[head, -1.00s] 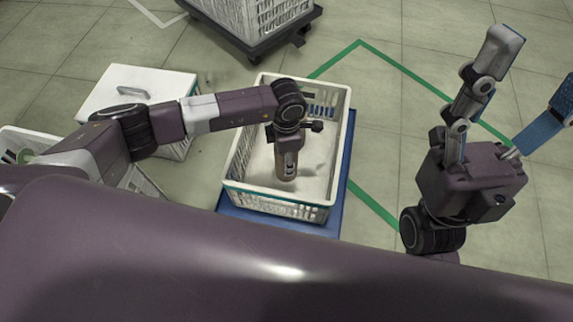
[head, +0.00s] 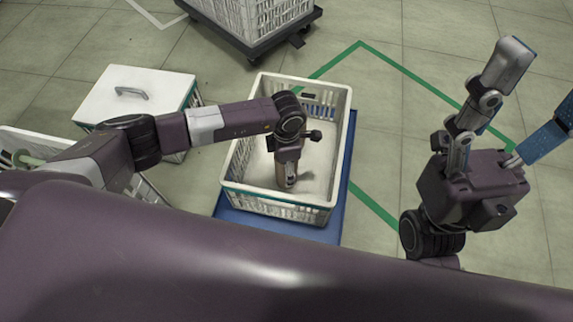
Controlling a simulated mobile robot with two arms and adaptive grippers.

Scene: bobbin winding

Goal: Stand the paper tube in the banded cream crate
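The cream crate (head: 232,190) has a green-blue band around its lower wall and stands on a blue base. My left gripper (head: 289,180) points down inside the crate, near its front wall. A brown paper tube (head: 281,180) shows at its fingers, upright or nearly so and partly hidden behind them. The gripper looks shut on the tube; whether the tube's foot touches the crate floor I cannot tell. My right gripper (head: 532,103) is empty, its fingers spread wide, out to the right of the crate.
A white lidded box (head: 150,84) stands left of the crate. Another white crate (head: 20,137) is at the far left edge. A white crate on a dark dolly (head: 258,48) stands behind. Green tape (head: 385,60) marks the floor; the floor to the right is clear.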

